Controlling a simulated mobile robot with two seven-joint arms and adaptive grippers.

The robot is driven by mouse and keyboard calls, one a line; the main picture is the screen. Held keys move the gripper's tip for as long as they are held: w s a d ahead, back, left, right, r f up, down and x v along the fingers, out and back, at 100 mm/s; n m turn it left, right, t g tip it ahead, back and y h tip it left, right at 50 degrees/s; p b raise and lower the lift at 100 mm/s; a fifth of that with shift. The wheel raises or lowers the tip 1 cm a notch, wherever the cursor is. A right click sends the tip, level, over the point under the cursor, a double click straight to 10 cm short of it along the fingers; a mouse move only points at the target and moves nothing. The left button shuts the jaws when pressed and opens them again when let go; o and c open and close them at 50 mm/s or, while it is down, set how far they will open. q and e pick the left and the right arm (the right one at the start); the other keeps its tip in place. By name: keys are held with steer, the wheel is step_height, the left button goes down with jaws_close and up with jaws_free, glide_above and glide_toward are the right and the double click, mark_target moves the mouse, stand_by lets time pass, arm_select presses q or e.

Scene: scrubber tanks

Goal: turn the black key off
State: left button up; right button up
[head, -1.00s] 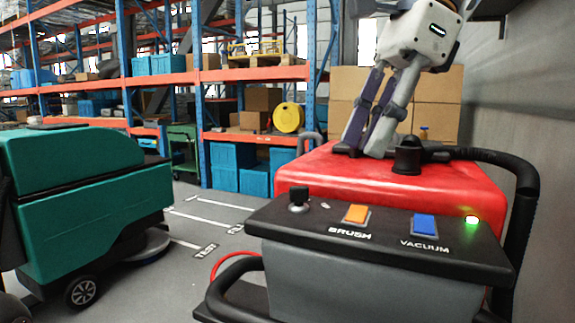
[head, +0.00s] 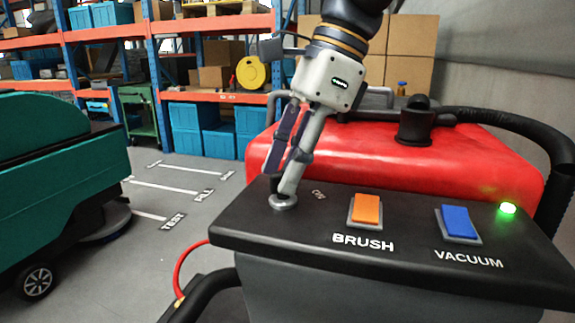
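The black key (head: 275,184) sits in its round metal switch (head: 283,202) at the left end of the scrubber's black control panel (head: 310,232). My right gripper (head: 281,180) comes down from above with its fingertips at the key. One finger is in front of the key and hides part of it; the other is behind and to the left. I cannot tell whether the fingers press on the key or how far it is turned. The green lamp (head: 508,208) on the panel is lit. My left gripper is not in view.
The orange BRUSH switch (head: 366,209) and blue VACUUM switch (head: 458,222) are right of the key. The red tank lid (head: 400,165) with a black cap (head: 416,124) rises behind. A teal scrubber (head: 60,150) stands left, with free floor between.

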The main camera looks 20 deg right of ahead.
steer(key=shift+a+f, duration=0.1)
steer(key=shift+f, duration=0.1)
jaws_close()
steer(key=shift+w+n, duration=0.1)
steer(key=shift+n, duration=0.3)
steer(key=n+g, duration=0.2)
steer(key=n, duration=0.2)
steer(key=shift+w+n, duration=0.1)
steer(key=shift+n, duration=0.3)
steer(key=n+g+h, duration=0.1)
steer(key=n, duration=0.2)
steer(key=n+g, duration=0.1)
steer(key=n, duration=0.2)
steer(key=shift+w+a+h, duration=0.1)
steer(key=shift+h, duration=0.3)
steer(key=shift+n, duration=0.3)
